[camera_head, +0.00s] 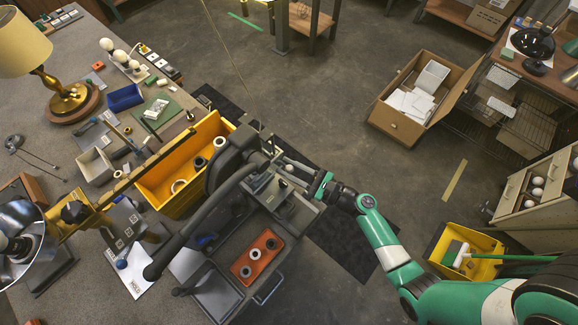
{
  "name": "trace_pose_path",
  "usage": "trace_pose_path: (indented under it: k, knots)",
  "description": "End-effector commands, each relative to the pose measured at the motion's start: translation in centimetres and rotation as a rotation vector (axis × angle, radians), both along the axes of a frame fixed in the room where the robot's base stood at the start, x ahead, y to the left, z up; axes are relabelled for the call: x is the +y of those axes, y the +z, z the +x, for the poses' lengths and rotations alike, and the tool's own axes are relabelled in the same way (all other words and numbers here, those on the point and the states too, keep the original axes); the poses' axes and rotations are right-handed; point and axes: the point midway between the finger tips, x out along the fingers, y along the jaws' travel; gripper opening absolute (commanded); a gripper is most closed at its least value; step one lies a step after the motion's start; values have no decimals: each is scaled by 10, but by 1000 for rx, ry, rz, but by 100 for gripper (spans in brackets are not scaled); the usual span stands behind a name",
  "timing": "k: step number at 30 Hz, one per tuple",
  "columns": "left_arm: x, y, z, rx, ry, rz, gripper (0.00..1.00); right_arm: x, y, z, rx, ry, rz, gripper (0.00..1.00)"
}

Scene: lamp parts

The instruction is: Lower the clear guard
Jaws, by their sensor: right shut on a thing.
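The dark grey bench press (232,158) stands at the middle of the view, with a long black lever reaching down to the left. Its clear guard (291,163) is hard to make out, a thin see-through part at the press's right side. My right gripper (314,187), on the green and white arm from the lower right, is at that side and shut on what looks like the guard's edge. The fingertips are small, so the exact grip is unclear. My left gripper is not in view.
A yellow bin (160,184) with rings stands left of the press. An orange block with rings (257,258) lies in front of it. A brass lamp (68,98) and several bulbs stand on the bench at the upper left.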

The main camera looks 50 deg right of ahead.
Motion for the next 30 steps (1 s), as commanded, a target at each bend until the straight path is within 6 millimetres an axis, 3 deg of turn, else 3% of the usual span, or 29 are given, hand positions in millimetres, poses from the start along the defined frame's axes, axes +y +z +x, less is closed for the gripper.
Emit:
trace_pose_path:
  k: [1,6,9,18,19,23,24,30]
  knots:
    - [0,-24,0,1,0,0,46,0,-25,0,2,0,0,0]
    - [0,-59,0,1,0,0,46,0,-63,0,1,0,1,0]
    - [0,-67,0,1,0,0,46,0,-71,0,1,0,0,0]
    - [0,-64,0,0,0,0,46,0,-72,-1,9,-3,-1,0]
    - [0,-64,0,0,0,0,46,0,-72,-1,9,-3,-1,35]
    - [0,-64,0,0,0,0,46,0,-71,-1,7,-2,0,58]
    - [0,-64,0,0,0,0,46,0,-71,-1,6,-2,0,62]
    - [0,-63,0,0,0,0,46,0,-69,0,3,-1,-1,62]
